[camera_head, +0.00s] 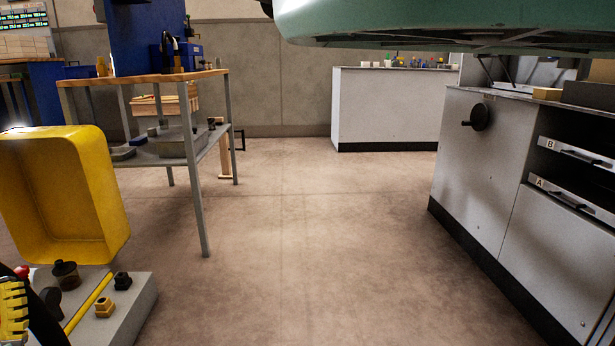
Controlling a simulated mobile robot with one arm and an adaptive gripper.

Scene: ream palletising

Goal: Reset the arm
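My gripper does not show in the head view, and I cannot see whether it holds anything. No ream or pallet can be made out. A large green rounded body with a dark underside hangs across the top right, close to the camera; I cannot tell what it belongs to.
A yellow bin (70,195) stands tilted at the left, above a grey block (135,305) with knobs. Behind it is a wood-topped workbench (150,78). A grey cabinet (478,165) with drawers lines the right; a white counter (385,108) stands at the back. The middle floor (300,240) is clear.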

